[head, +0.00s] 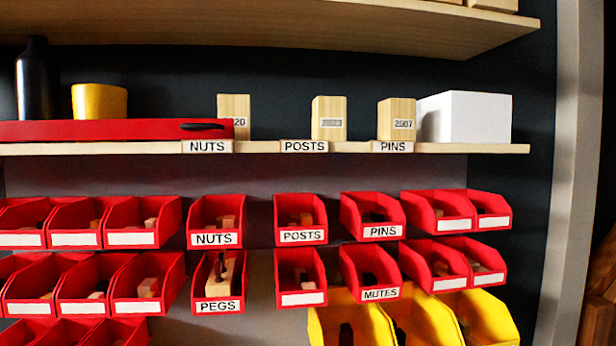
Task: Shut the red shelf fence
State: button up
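The red shelf fence (110,130) is a long, low red panel along the front of the wooden shelf (490,148), on its left part. It runs from the left picture edge to just above the right end of the NUTS label. A dark handle (205,126) sits near its right end. The shelf front to the right of it is bare, with no red panel. My gripper is not in view.
A black bottle (35,80), a yellow pot (99,101) and a wooden block (235,110) stand behind the fence. Two more blocks (329,108) (397,112) and a white box (464,117) stand further right. Red bins (214,238) and yellow bins (345,325) hang below; another shelf (300,25) is above.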

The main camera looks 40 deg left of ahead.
aim_at(127, 129)
jog(key=j+u, duration=0.1)
jog(key=u, duration=0.75)
jog(key=j+u, duration=0.2)
jog(key=u, duration=0.2)
jog(key=j+u, duration=0.1)
jog(key=u, duration=0.3)
